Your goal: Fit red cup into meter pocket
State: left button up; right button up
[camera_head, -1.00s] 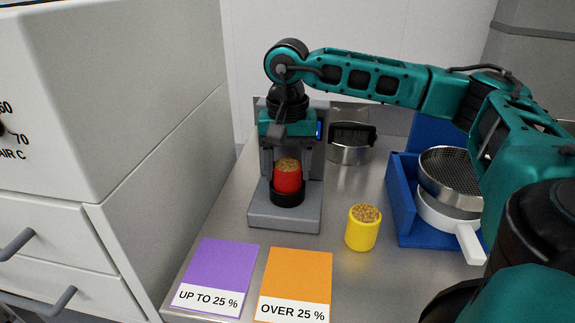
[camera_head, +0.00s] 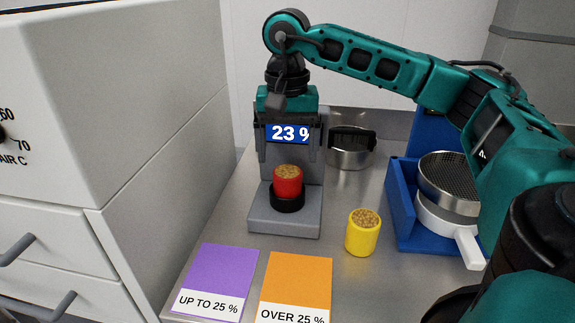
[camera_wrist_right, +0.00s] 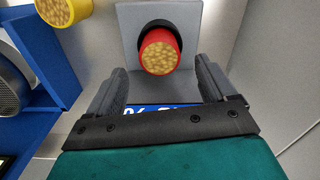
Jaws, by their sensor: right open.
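The red cup (camera_head: 288,181), full of tan grains, stands upright in the black ring pocket (camera_head: 287,203) of the grey meter (camera_head: 257,216). The meter's blue display (camera_head: 289,133) reads 23 %. My right gripper (camera_head: 287,160) is above the cup, in front of the meter's upright, with its fingers apart and pointing down. In the right wrist view the red cup (camera_wrist_right: 160,51) sits in the black ring, beyond the open fingers (camera_wrist_right: 165,85) and clear of them. My left gripper is in neither view.
A yellow cup (camera_head: 363,232) of grains stands right of the meter. A purple card (camera_head: 221,276) marked UP TO 25 % and an orange card (camera_head: 297,282) marked OVER 25 % lie in front. A blue stand (camera_head: 402,208) with a sieve (camera_head: 449,180) is at right.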

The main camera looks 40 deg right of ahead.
aim_at(287, 172)
notch_tip(287, 172, up, 7)
dwell(0.8)
